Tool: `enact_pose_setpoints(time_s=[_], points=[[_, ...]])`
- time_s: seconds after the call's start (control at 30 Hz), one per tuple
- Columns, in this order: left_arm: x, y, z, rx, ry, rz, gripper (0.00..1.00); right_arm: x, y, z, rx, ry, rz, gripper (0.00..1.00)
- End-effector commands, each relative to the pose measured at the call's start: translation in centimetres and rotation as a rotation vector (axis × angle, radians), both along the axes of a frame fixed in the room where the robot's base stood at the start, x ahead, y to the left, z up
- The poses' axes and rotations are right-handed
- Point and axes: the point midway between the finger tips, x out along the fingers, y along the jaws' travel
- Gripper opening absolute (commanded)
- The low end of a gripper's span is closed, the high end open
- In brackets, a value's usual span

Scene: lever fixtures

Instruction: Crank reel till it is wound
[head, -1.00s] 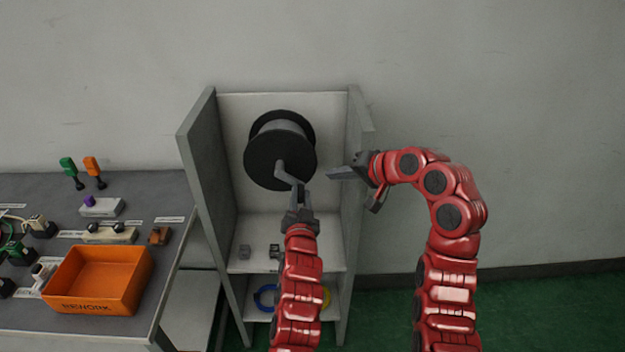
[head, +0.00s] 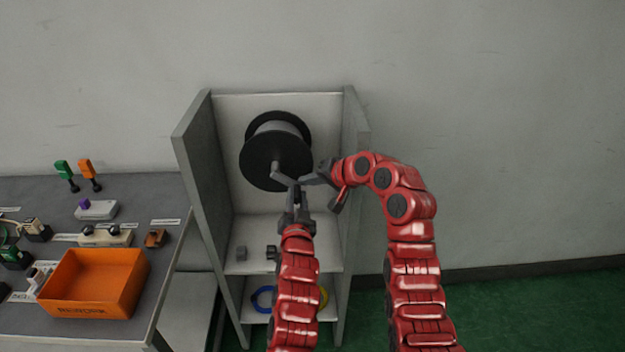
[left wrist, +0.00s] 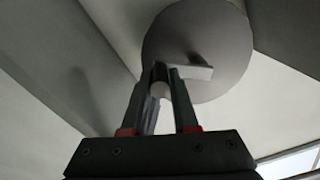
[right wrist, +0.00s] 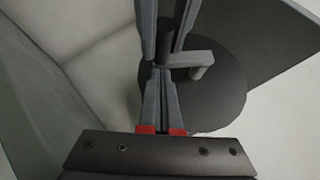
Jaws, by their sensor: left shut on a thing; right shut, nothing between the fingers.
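The reel (head: 262,158) has black round flanges and a grey drum, and sits in the upper bay of the grey cabinet. Its grey crank arm (head: 283,179) points down and right from the hub, and shows in the left wrist view (left wrist: 197,73) and right wrist view (right wrist: 190,60). My left gripper (head: 296,191) is shut on the crank's handle, a dark post (right wrist: 167,40) between its fingers. My right gripper (head: 312,182) is shut and empty, its tips close to the handle from the right. I cannot tell whether they touch it.
The grey cabinet (head: 195,160) has side walls close around the reel. Small parts and blue and yellow rings lie on its lower shelves. At the left, a grey table (head: 180,205) holds an orange bin (head: 95,283), switches and connectors. Free floor lies to the right.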

Motion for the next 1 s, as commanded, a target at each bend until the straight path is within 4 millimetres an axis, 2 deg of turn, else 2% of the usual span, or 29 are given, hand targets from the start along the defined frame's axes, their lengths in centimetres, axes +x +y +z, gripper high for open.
enact_pose_setpoints(time_s=[0.23, 0.43, 0.67, 0.7, 0.8, 0.83, 1.0], points=[[0.0, -0.1, -0.2, -0.001, 0.004, -0.002, 0.0, 0.0, 0.0, -0.2, 0.006, 0.001, 0.0, 0.0], [0.0, -0.1, -0.2, -0.001, 0.003, -0.003, 0.0, -0.2, 0.6, -1.3, 0.06, 0.006, 0.0, 0.0], [-0.1, -0.3, 0.1, -0.004, -0.003, -0.007, 0.0, -0.3, 0.9, -1.3, 0.061, 0.008, 0.005, 0.0], [-0.1, -0.3, 0.1, -0.004, -0.003, -0.007, 0.35, -0.4, 0.9, -1.4, 0.062, 0.008, 0.006, 0.0], [-0.1, -0.3, 0.1, -0.004, -0.003, -0.006, 0.53, -0.3, 0.9, -1.3, 0.062, 0.008, 0.006, 0.0], [0.0, -0.3, 0.1, -0.004, -0.003, -0.006, 0.57, -0.3, 0.9, -1.3, 0.062, 0.008, 0.006, 0.0], [0.0, -0.2, 0.1, -0.003, -0.002, -0.004, 0.57, -0.3, 1.0, -1.2, 0.063, 0.006, 0.007, 0.0]])
